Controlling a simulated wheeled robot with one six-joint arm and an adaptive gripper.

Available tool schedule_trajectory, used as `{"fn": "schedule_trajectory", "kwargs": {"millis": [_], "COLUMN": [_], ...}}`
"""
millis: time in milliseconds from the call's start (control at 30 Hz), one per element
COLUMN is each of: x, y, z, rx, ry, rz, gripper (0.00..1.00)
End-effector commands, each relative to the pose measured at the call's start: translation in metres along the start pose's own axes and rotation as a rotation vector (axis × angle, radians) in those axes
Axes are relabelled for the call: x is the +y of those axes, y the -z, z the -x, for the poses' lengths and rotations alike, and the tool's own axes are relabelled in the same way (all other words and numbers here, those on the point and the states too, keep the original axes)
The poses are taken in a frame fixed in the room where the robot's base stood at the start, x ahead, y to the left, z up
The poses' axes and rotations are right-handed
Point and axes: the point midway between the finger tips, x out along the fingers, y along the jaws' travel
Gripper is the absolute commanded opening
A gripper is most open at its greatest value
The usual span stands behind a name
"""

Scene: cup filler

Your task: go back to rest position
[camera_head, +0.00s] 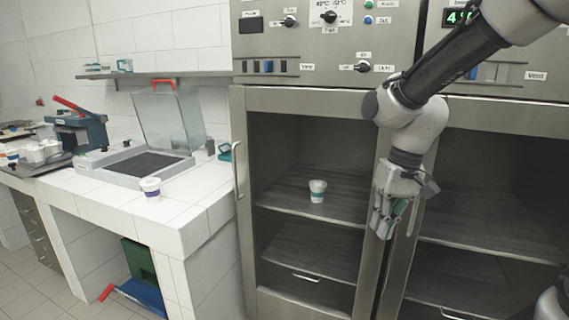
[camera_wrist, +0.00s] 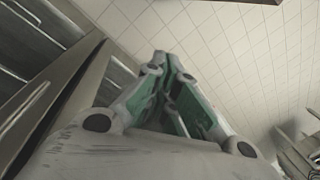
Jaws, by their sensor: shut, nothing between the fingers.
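My gripper (camera_head: 385,232) hangs pointing down in front of the post between the two cabinet openings in the head view. Its fingers are together with nothing between them. In the wrist view my gripper (camera_wrist: 163,58) shows green inner pads closed towards each other, with the tiled floor beyond. My arm comes down from the upper right of the head view. A small white cup with a coloured band (camera_head: 317,191) stands upright on the upper shelf inside the left opening, apart from my gripper and to its left.
A steel cabinet (camera_head: 412,102) with knobs and switches fills the right side. Its left door handle (camera_head: 238,170) sticks out. A white tiled counter (camera_head: 205,193) at the left bears another cup (camera_head: 150,189) and a device with a raised clear lid (camera_head: 172,121). A blue-green machine (camera_head: 85,131) stands farther left.

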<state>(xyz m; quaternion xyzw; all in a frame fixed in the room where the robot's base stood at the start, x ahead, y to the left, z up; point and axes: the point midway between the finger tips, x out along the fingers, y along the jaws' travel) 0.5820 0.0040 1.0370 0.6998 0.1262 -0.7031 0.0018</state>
Motion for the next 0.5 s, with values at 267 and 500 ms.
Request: {"fn": "schedule_trajectory", "kwargs": {"millis": [267, 500], "x": [0.091, 0.107], "y": [-0.112, -0.142], "z": [0.064, 0.1], "rx": [0.154, 0.351], "ry": [-0.176, -0.201], "rz": [-0.019, -0.116], "gripper": [0.0, 0.0]}}
